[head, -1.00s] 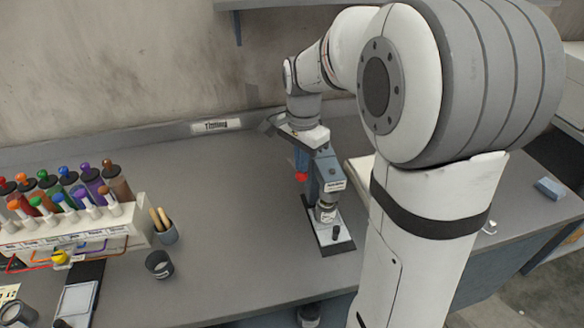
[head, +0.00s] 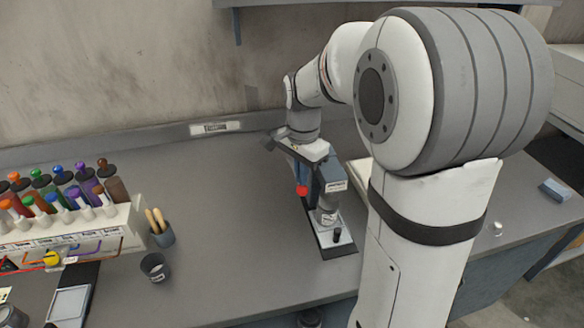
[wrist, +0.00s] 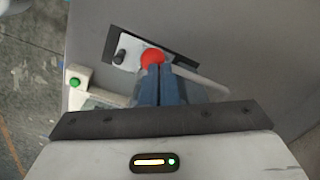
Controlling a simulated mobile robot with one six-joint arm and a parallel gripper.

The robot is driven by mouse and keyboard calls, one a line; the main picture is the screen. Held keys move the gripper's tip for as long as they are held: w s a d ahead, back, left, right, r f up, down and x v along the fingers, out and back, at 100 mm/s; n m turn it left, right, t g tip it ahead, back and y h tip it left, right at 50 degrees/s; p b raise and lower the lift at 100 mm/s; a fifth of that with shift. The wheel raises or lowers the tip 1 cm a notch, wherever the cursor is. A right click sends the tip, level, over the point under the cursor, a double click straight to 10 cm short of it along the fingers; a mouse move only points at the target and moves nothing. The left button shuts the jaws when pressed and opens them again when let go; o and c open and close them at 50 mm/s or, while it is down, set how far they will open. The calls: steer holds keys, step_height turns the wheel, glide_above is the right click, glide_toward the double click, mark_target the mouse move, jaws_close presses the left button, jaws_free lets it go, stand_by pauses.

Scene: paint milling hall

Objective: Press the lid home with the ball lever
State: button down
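The lid press (head: 334,183) stands on the bench, with a grey upright and a white plate on a dark base. Its lever ends in a red ball (head: 302,190) on the left side. A grey can (head: 327,215) sits under the press head; its lid cannot be made out. My gripper (wrist: 160,66) points down from above, its blue fingers side by side with only a thin gap. The red ball shows at the fingertips in the wrist view (wrist: 152,58), more under the left finger than between the two. Contact looks likely, but the exact touching point is hidden.
A rack (head: 85,238) of coloured bottles stands at left, with a brush cup (head: 161,235) and a dark cup (head: 155,267) beside it. A blue block (head: 554,190) lies at far right. A box with a green button (wrist: 75,82) is near the press. The bench between cups and press is clear.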

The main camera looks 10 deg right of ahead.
steer(key=shift+f+b, duration=0.4)
steer(key=shift+f, duration=0.25)
steer(key=shift+r, duration=0.15)
steer(key=shift+r+p, duration=2.85)
steer(key=shift+r, duration=0.7)
step_height(320, 180, up, 5)
steer(key=p, duration=0.3)
steer(key=shift+p, duration=0.35)
steer(key=shift+s, duration=0.1)
